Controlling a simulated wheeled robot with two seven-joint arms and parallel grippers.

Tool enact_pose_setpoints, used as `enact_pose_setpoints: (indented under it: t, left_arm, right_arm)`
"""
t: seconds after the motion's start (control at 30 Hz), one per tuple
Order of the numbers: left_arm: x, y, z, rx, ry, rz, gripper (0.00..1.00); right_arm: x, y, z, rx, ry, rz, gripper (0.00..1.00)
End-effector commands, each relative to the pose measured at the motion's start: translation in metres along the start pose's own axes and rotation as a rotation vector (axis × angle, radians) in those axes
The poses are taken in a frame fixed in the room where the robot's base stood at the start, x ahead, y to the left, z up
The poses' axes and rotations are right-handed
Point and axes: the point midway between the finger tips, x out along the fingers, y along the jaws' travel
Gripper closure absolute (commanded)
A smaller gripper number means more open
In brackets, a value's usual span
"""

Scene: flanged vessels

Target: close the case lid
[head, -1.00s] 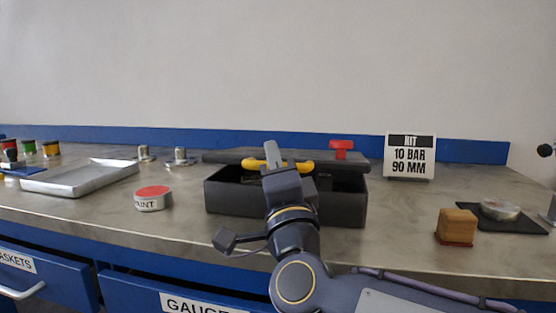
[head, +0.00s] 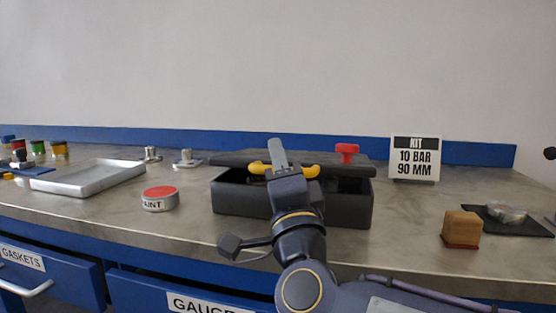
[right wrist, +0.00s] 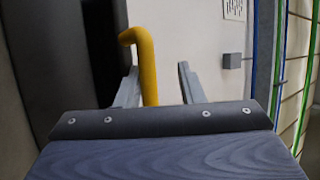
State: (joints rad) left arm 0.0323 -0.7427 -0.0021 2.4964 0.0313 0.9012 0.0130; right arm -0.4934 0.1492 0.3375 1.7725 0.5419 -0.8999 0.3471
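The dark case (head: 290,208) stands on the bench in the middle of the head view. Its lid (head: 226,158) is partly open, with a dark gap between it and the case body. A yellow handle (head: 310,171) shows along the lid's front, partly hidden by my right gripper (head: 278,152). In the right wrist view the yellow handle (right wrist: 149,70) is between the two fingers of my right gripper (right wrist: 160,85), close to the left finger. The fingers are apart, with clear space to the right finger. My left gripper is out of view.
A red knob (head: 347,150) shows at the case's back right. A paint tin (head: 160,199) and metal tray (head: 90,179) are left. Bench is clear between tin and case.

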Motion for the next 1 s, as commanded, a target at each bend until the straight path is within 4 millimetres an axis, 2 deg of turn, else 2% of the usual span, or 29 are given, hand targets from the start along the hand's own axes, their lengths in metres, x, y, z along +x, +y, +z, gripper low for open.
enact_pose_setpoints:
  t: [0.3,0.5,0.77,0.87,1.0]
  left_arm:
    - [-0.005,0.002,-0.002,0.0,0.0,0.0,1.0]
    - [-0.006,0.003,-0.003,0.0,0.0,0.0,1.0]
    - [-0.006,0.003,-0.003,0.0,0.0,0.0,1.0]
    - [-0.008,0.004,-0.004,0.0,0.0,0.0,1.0]
    - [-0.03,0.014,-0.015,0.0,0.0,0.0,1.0]
  right_arm:
    - [-0.053,-0.004,0.0,-0.001,-0.001,-0.006,0.64]
    - [-0.072,-0.004,0.0,0.0,0.0,-0.007,0.64]
    - [-0.074,-0.003,0.0,0.0,0.0,-0.007,0.64]
    - [-0.072,-0.005,0.0,-0.001,-0.004,-0.006,0.74]
    - [-0.052,-0.023,0.003,-0.023,-0.071,0.009,0.93]
